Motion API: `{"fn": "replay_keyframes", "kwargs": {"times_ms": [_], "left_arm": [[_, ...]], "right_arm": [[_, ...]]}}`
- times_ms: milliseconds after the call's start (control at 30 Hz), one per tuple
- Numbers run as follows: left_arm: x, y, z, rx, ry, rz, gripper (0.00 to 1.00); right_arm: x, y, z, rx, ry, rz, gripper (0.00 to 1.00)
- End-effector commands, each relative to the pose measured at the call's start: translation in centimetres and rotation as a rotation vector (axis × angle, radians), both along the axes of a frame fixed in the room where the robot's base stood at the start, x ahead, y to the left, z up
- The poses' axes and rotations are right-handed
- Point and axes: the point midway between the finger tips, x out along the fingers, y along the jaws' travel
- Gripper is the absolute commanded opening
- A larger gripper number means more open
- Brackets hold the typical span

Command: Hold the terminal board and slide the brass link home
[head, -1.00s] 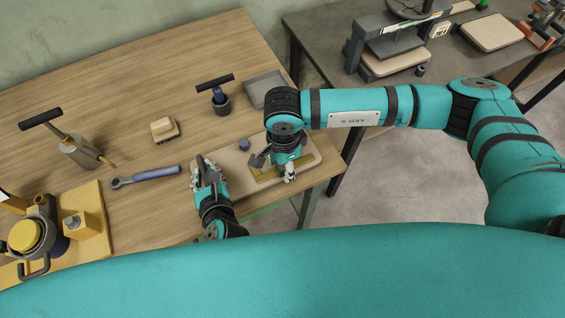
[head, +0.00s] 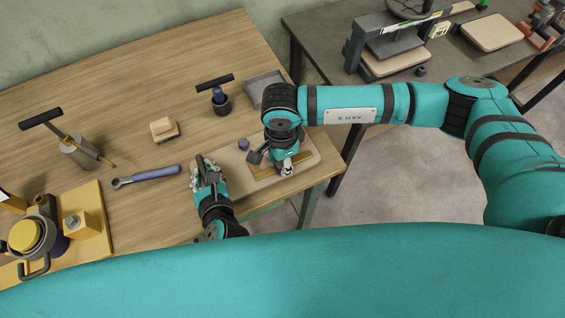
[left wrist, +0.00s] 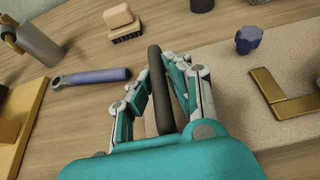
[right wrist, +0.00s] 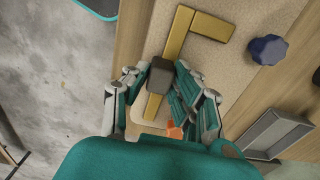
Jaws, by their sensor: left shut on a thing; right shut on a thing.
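The terminal board (head: 228,158) is a beige slab lying near the table's front right corner. It also shows in the left wrist view (left wrist: 225,85). My left gripper (head: 206,170) is shut on a dark upright handle (left wrist: 156,85) at the board's left end. My right gripper (head: 285,166) is over the board's right part. In the right wrist view it is shut on a dark brown block (right wrist: 160,76) on a brass strip, the brass link (right wrist: 154,106). Beyond the block is more brass (right wrist: 212,26) in an L shape; the joint under the block is hidden.
A dark blue knob (right wrist: 268,49) stands on the board behind the brass. A grey tray (head: 265,86), a cup with a T-handled tool (head: 220,101), a brush (head: 164,129) and a blue-handled wrench (head: 155,173) lie around.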

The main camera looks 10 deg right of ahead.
Motion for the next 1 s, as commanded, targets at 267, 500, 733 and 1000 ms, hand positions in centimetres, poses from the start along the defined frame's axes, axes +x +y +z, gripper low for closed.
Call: {"fn": "replay_keyframes", "kwargs": {"times_ms": [267,500,733,1000], "left_arm": [[0.0,-0.1,0.0,-0.001,0.0,-0.003,0.0],[0.0,-0.1,0.0,-0.002,-0.001,-0.004,0.0],[0.0,-0.1,0.0,-0.001,0.0,-0.003,0.0],[0.0,-0.1,0.0,-0.001,0.0,-0.003,0.0]], "right_arm": [[1.6,0.5,0.1,0.001,-0.004,-0.005,0.0],[2.6,0.9,0.1,0.003,-0.004,-0.004,0.0],[2.7,0.9,0.1,0.002,-0.003,-0.003,0.47],[2.6,0.8,0.1,0.002,-0.003,-0.002,0.47]]}}
